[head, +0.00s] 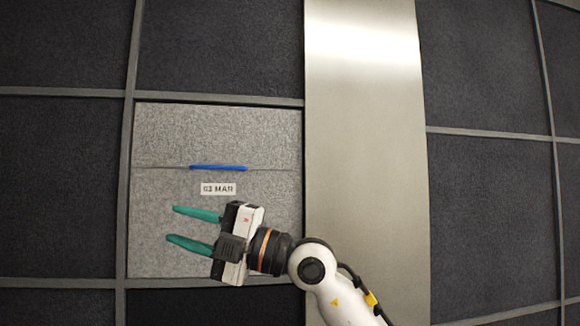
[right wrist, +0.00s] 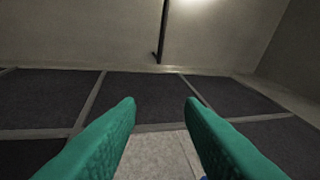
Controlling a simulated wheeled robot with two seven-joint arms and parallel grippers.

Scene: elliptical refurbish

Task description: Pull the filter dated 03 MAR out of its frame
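The filter dated 03 MAR (head: 155,235) is a light grey felt square seated in its frame (head: 126,190). A white label (head: 218,189) reading 03 MAR is on its face. A blue strip (head: 219,167), seemingly a pull tab or handle, crosses it above the label. My right gripper (head: 182,225) has green fingers spread apart, with nothing between them, in front of the filter's lower part, below the label. In the right wrist view the open fingers (right wrist: 163,100) show with the light filter (right wrist: 160,155) beneath. My left gripper is not in view.
A brushed metal panel (head: 365,130) stands right of the filter, behind my right arm. Dark filters (head: 220,45) in grey frames surround the light one. The right wrist view shows a pale wall (right wrist: 80,35) and a dark vertical post (right wrist: 162,30) beyond the panels.

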